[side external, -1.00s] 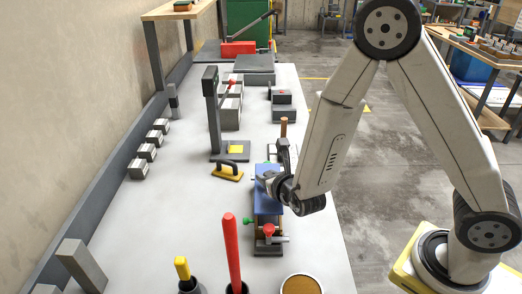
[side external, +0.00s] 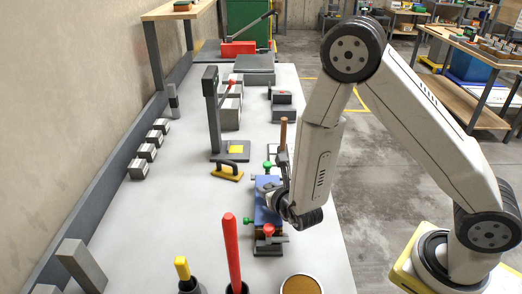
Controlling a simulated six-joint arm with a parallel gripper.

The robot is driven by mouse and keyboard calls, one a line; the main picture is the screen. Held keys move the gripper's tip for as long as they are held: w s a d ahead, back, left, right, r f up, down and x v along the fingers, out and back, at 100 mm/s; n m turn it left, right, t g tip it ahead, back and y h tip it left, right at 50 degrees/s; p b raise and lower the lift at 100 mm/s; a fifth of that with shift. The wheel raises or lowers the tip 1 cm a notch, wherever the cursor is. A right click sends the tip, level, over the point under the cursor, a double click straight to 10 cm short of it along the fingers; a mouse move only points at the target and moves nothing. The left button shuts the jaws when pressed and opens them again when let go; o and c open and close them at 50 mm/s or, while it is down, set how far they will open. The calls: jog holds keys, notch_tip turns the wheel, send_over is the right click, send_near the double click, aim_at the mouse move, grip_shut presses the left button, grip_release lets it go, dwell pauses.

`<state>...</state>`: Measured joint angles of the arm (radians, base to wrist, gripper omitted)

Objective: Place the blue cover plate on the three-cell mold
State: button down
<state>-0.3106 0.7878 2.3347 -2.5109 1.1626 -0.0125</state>
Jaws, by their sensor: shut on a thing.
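The blue cover plate (side external: 266,215) lies over the top of the mold, with its long side running toward the camera. The mold (side external: 268,236) shows only as a brown strip under the plate's near end, so its three cells are hidden. A red-knobbed clamp (side external: 268,230) stands at its near end and a green-knobbed one (side external: 267,166) at its far end. My gripper (side external: 270,196) is at the plate's top, shut on the plate. The fingertips are small here, and I cannot tell whether the plate rests fully on the mold.
A yellow trowel-like float (side external: 228,172) and a grey upright stand (side external: 213,115) are left of the mold. A red rod (side external: 232,250), a yellow-capped tool (side external: 184,272) and a round container (side external: 301,284) stand in front.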

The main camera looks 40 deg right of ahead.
jog(key=shift+f, duration=0.15)
jog(key=shift+c, duration=1.7)
grip_release()
jog(key=shift+s+a+r, duration=0.2)
jog(key=shift+s+r, duration=0.2)
jog(key=shift+s, duration=0.05)
jog(key=shift+v, duration=3.2)
